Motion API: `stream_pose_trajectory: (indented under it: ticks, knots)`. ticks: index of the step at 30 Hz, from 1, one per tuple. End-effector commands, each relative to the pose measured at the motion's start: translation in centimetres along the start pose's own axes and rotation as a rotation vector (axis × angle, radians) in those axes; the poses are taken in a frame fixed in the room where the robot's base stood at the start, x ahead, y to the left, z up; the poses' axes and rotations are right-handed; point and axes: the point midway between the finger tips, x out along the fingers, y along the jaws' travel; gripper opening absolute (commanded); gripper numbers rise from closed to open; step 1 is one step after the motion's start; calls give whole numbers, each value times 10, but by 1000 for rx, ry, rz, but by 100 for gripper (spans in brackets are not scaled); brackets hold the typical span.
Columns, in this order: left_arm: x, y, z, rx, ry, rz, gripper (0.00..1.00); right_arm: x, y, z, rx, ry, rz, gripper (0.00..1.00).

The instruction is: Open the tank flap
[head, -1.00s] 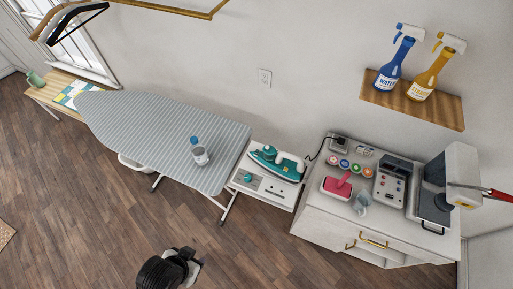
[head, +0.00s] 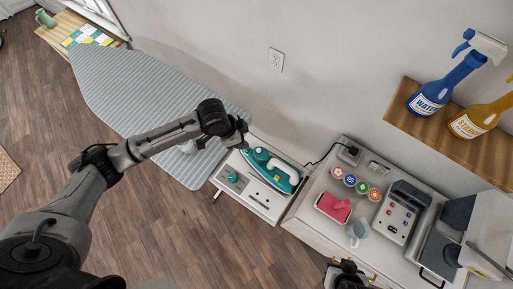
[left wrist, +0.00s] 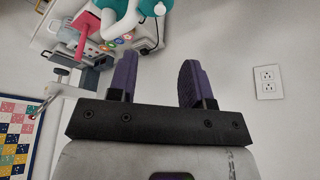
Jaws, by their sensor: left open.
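The iron (head: 272,170), teal with a white handle, lies on a white stand at the right end of the ironing board. Its teal body also shows at the top edge of the left wrist view (left wrist: 120,22). The tank flap cannot be made out at this size. My left gripper (head: 245,132) is just behind and left of the iron, over the board's end. In the left wrist view its two purple fingers (left wrist: 155,85) are apart with nothing between them. A dark part at the bottom of the head view seems to be my right gripper (head: 347,277); its fingers are unclear.
The striped ironing board (head: 110,90) extends left. Spray bottles stand on a wall shelf (head: 420,130). A cord runs from the iron to the cabinet.

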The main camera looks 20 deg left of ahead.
Motion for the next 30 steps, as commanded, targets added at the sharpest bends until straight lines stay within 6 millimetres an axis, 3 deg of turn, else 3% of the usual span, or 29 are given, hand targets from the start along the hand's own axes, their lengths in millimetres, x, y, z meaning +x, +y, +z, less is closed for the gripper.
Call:
stream_pose_trajectory:
  ticks: [18, 24, 30]
  knots:
    - [102, 0, -1, 0, -1, 1, 46, -11, 0, -6, 3, 5, -1, 43]
    - [123, 0, -1, 0, 0, 1, 46, -12, 1, -6, 1, 6, 1, 43]
    - [131, 0, 0, 1, -1, 0, 46, -12, 2, -6, -3, 5, 4, 43]
